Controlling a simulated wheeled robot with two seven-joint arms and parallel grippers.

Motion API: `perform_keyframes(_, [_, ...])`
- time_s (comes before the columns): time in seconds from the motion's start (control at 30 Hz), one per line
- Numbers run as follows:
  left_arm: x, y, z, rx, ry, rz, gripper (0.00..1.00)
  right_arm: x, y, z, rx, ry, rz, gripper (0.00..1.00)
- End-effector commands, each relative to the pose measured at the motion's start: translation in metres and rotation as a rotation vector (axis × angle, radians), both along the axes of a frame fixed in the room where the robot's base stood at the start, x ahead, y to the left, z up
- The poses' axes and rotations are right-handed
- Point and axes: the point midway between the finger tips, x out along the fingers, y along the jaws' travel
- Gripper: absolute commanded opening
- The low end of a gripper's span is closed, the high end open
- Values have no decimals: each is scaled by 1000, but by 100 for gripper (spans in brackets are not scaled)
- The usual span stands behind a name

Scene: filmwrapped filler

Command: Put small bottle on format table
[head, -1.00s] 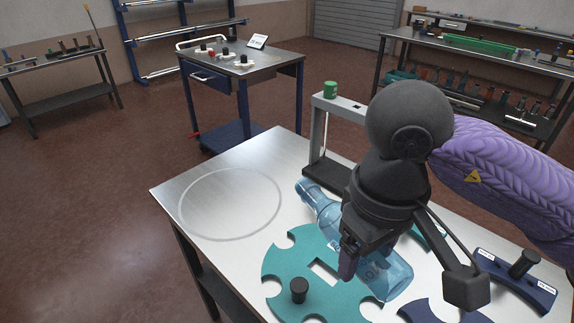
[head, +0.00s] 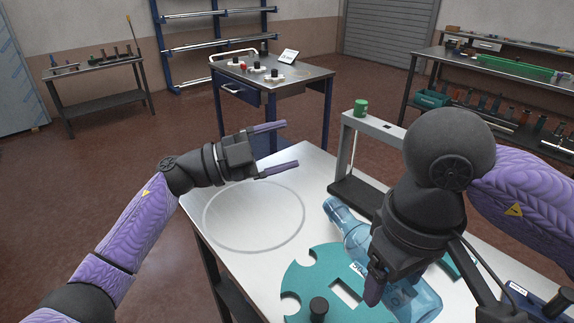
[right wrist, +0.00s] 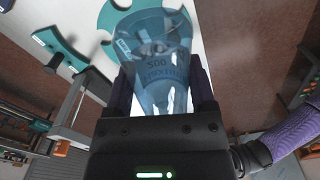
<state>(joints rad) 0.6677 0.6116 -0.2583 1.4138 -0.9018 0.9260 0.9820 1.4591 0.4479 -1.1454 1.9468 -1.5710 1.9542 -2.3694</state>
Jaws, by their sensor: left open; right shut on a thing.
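A translucent blue bottle (head: 352,228) lies tilted over the metal format table (head: 262,262), its neck toward the upper left. My right gripper (head: 372,290) is shut on the bottle's body, and the gripper hides part of it. In the right wrist view the bottle (right wrist: 158,65) sits between the two purple fingers. I cannot tell whether it touches the table. My left gripper (head: 280,148) is open and empty, above the table's far left edge, pointing right.
A teal notched plate (head: 312,270) with a black knob lies on the table. A grey frame with a green knob (head: 361,106) stands at the back. A circle-marked area (head: 254,215) at the left is clear. A blue cart (head: 272,75) stands behind.

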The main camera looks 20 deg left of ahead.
Motion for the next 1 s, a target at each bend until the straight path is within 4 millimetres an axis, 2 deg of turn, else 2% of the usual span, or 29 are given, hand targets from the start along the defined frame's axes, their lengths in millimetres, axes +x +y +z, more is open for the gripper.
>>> perform_keyframes(0.03, [-19,-23,20,141,-61,-140,80,0,0,0,0,0,0,5])
perform_keyframes(0.1, [-48,-46,29,403,-98,-318,80,0,0,0,0,0,0,5])
perform_keyframes(0.2, [-72,-49,28,710,-89,-424,80,0,0,0,0,0,0,5])
perform_keyframes(0.3, [-82,-43,25,892,-61,-444,80,0,0,0,0,0,0,5])
perform_keyframes(0.43, [-84,-47,17,964,-43,-448,80,0,0,0,0,0,0,5])
perform_keyframes(0.8, [-77,-113,-40,956,-44,-450,80,0,0,0,0,0,0,5])
perform_keyframes(1.0, [-75,-128,-54,956,-45,-447,80,0,0,0,0,0,0,5])
